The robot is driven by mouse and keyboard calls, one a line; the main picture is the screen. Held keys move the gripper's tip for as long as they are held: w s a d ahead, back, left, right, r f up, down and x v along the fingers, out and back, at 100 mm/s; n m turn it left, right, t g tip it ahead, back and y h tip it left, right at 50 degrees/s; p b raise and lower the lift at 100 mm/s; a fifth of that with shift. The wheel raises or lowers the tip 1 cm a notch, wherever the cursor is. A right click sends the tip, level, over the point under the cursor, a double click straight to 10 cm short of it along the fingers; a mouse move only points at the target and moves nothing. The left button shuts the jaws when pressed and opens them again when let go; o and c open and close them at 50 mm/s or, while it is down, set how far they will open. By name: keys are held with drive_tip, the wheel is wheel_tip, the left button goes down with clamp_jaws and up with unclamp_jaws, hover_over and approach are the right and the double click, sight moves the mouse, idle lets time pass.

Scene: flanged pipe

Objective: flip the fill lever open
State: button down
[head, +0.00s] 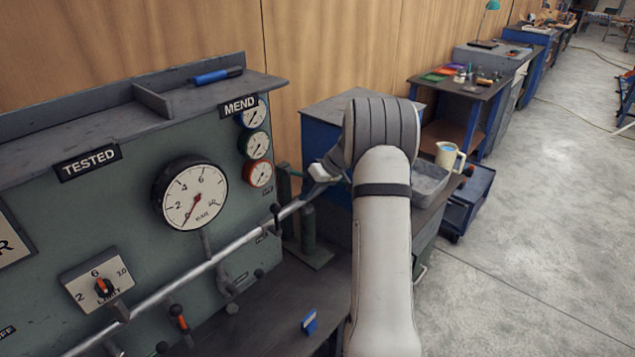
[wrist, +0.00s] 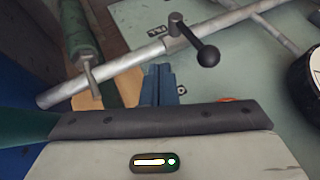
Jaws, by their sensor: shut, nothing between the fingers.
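A lever with a black ball knob (wrist: 208,56) is clamped on the metal pipe (wrist: 110,68) in the wrist view. A black knob on the pipe's upper end (head: 275,208) shows in the head view and looks like the same lever. No fill label is readable, so I cannot tell for certain which lever is the fill lever. My gripper (wrist: 162,82) has its blue fingers together and empty, just short of the pipe and left of the knob, apart from it. In the head view my arm hides most of the gripper.
The green test panel has a large gauge (head: 191,193), small gauges (head: 256,145), a limit dial (head: 102,287) and an orange-handled lever (head: 179,318). A blue clip (head: 309,321) lies on the bench. A tray (head: 430,180) and mug (head: 446,155) sit right of my arm.

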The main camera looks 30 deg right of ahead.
drive_tip(key=a+f+p, duration=0.2)
drive_tip(key=a+f, duration=0.1)
drive_tip(key=a, duration=0.3)
drive_tip(key=shift+w+a+f, duration=0.15)
drive_tip(key=shift+w+f, duration=0.15)
